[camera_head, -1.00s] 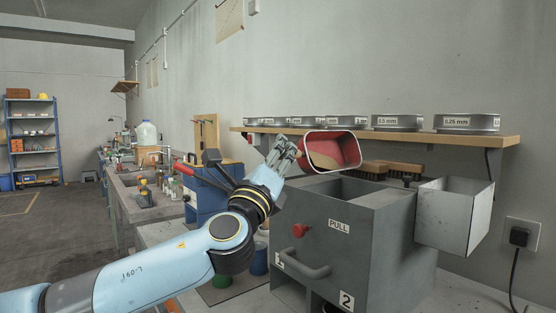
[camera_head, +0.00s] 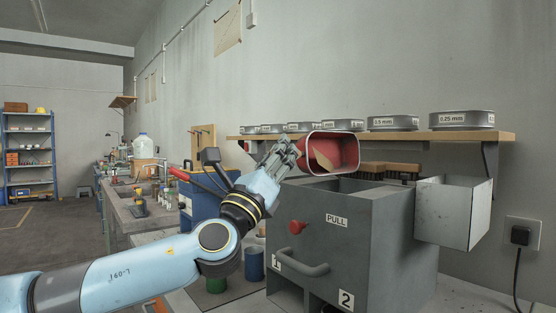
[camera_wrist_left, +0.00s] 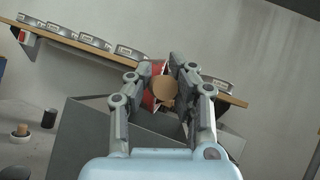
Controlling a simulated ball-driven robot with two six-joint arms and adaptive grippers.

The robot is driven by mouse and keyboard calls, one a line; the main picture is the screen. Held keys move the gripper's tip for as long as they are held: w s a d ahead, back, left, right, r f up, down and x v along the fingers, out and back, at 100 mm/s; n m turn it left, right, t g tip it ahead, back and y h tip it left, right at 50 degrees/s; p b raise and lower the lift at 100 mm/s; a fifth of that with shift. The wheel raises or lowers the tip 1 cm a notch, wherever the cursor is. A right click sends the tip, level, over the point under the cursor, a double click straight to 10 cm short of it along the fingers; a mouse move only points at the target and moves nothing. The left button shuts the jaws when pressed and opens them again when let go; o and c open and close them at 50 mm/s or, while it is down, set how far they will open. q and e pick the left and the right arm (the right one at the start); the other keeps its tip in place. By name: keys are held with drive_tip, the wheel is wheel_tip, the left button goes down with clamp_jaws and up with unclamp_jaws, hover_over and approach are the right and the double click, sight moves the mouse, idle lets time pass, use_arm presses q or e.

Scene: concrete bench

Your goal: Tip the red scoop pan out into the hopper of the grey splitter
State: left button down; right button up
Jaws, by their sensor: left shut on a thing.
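The red scoop pan (camera_head: 346,150) is tipped on its side above the grey splitter (camera_head: 380,245), its open mouth facing the head camera. A small tan patch of material (camera_head: 322,160) lies inside it. My left gripper (camera_head: 288,152) is shut on the pan at its left end. The hopper (camera_head: 350,185) is the open top of the splitter, just below the pan. In the left wrist view, the fingers of my left gripper (camera_wrist_left: 162,92) close around a round tan end, with the pan's red side (camera_wrist_left: 150,99) behind. My right gripper is out of view.
A wooden shelf (camera_head: 460,136) with several labelled sieves (camera_head: 462,120) runs along the wall behind the pan. Brushes (camera_head: 390,168) lie behind the hopper. An open grey metal box (camera_head: 453,212) sits at the splitter's right. A blue case (camera_head: 205,205) stands left, behind my arm.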

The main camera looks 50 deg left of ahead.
use_arm(q)
drive_tip(key=shift+d+f+m+t+h+b, duration=0.15)
drive_tip(key=shift+m+t+h+b, duration=0.25)
drive_tip(key=shift+m+h, duration=0.35)
drive_tip(key=shift+d+f+m+t+h+b, duration=0.1)
drive_tip(key=shift+d+m+t+h+b, duration=0.1)
drive_tip(key=shift+m+h+b, duration=0.5)
drive_tip(key=shift+d+f+m+t+h+b, duration=0.15)
drive_tip(key=shift+m+h+b, duration=0.15)
drive_tip(key=shift+m+h, duration=0.5)
drive_tip(key=shift+d+m+t+h+b, duration=0.1)
drive_tip(key=shift+m+t+h+b, duration=0.15)
drive_tip(key=shift+m+h, duration=0.55)
drive_tip(key=shift+d+f+m+t+h+b, duration=0.15)
drive_tip(key=shift+m+h+b, duration=0.25)
drive_tip(key=shift+m, duration=0.75)
drive_tip(key=shift+s+d+m+g+h, duration=0.1)
drive_tip(key=shift+d+m+g+h, duration=0.15)
drive_tip(key=shift+m+h, duration=1.25)
drive_tip(key=shift+d+m+g+h, duration=0.1)
drive_tip(key=shift+d+m+h, duration=0.15)
drive_tip(key=shift+m+h, duration=1.2)
